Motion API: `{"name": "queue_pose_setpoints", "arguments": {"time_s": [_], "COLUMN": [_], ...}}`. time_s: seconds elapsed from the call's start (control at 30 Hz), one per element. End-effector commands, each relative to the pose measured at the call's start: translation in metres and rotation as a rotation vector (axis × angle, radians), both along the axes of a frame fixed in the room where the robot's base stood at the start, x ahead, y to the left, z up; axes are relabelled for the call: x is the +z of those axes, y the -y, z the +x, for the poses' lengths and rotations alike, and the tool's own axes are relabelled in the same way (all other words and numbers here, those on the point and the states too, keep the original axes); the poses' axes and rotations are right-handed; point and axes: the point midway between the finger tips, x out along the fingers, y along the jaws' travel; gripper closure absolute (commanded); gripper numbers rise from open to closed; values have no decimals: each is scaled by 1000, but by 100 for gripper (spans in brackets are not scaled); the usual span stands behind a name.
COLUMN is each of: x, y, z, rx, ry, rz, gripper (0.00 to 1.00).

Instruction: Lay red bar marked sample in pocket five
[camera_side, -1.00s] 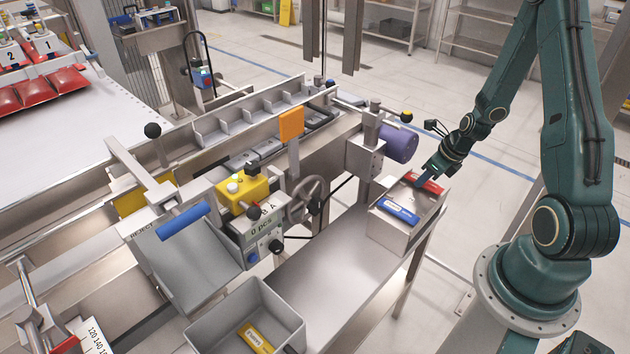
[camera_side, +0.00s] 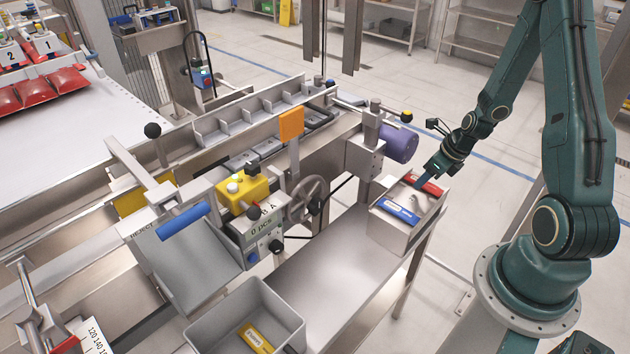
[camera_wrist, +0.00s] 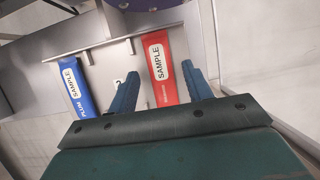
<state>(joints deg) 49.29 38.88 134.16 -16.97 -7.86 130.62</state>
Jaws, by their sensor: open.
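The red bar (camera_wrist: 160,70) carries a white SAMPLE label and lies in a metal tray in the wrist view. In the side view the red bar (camera_side: 431,187) shows partly, with my gripper over it. My gripper (camera_wrist: 160,71) is open, one finger on each side of the red bar, with no firm grip seen. The row of divided pockets (camera_side: 222,126) runs along the rail at the back centre. Their numbers cannot be read, so I cannot tell which is pocket five.
A blue bar (camera_wrist: 72,85) with a SAMPLE label lies left of the red bar in the same tray (camera_side: 392,232). A grey bin (camera_side: 203,335) holds a yellow bar (camera_side: 255,338). A purple motor (camera_side: 402,145) and an orange plate (camera_side: 291,124) stand between the tray and pockets.

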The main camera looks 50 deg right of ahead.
Motion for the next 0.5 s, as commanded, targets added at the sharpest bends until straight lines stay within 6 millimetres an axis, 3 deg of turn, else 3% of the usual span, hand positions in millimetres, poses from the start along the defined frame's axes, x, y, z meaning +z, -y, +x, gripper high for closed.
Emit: {"name": "queue_pose_setpoints", "arguments": {"time_s": [0.5], "x": [50], "y": [-2], "z": [-18], "rx": [0], "ry": [3], "rz": [-1], "gripper": [50]}}
